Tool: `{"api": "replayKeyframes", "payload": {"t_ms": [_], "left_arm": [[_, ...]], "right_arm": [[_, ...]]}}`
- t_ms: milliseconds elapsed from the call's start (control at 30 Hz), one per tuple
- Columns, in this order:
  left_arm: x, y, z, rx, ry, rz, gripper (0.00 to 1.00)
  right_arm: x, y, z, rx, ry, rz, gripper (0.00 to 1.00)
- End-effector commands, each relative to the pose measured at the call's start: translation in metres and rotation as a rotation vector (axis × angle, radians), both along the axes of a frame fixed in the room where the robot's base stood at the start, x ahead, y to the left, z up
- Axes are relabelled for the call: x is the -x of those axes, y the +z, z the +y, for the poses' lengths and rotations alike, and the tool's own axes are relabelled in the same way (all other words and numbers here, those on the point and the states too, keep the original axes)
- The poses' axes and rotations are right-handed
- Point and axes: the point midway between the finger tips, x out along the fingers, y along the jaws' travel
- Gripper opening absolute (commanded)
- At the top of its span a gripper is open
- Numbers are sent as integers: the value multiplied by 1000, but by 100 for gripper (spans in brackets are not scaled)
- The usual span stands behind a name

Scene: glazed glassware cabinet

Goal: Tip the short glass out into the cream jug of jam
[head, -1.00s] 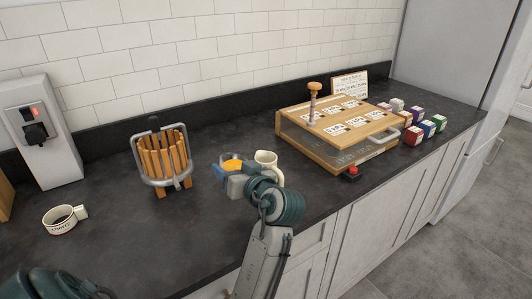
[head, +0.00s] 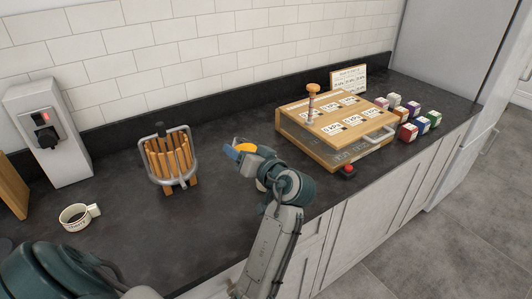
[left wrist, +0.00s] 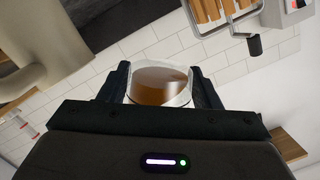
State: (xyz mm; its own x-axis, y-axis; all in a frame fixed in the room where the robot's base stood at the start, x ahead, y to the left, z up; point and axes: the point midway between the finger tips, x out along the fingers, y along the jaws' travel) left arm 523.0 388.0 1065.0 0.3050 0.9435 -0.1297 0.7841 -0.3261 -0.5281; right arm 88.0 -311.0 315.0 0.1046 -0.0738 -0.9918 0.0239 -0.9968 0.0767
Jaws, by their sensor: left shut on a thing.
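My left gripper (head: 245,152) is shut on the short glass (head: 236,143), above the counter at the middle of the head view. The glass looks tilted over, with orange-amber contents (head: 247,148) showing. In the left wrist view the glass (left wrist: 160,84) sits between the two dark fingers, amber inside. The picture there is turned roughly upside down. A cream jug (left wrist: 60,35) with a handle shows at the upper left of the left wrist view, close to the gripper. In the head view my arm hides the jug, and its jam cannot be seen. My right gripper is not in view.
A wooden-slatted press (head: 168,158) stands left of the gripper. A wooden box (head: 335,130) with labels and a knob stands to the right, with a red button (head: 348,169) before it. Several coloured cubes (head: 408,131) lie beyond.

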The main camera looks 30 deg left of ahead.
Motion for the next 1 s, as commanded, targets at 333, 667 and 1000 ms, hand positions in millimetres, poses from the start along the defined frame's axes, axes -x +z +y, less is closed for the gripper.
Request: {"api": "replayKeyframes", "payload": {"t_ms": [333, 667, 1000], "left_arm": [[-4, 12, -2, -20, 0, 44, 30], [-9, 15, -4, -43, 0, 104, 30], [-10, 14, -4, -55, 0, 131, 30]], "right_arm": [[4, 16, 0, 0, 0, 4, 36], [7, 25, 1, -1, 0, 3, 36], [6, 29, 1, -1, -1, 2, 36]]}}
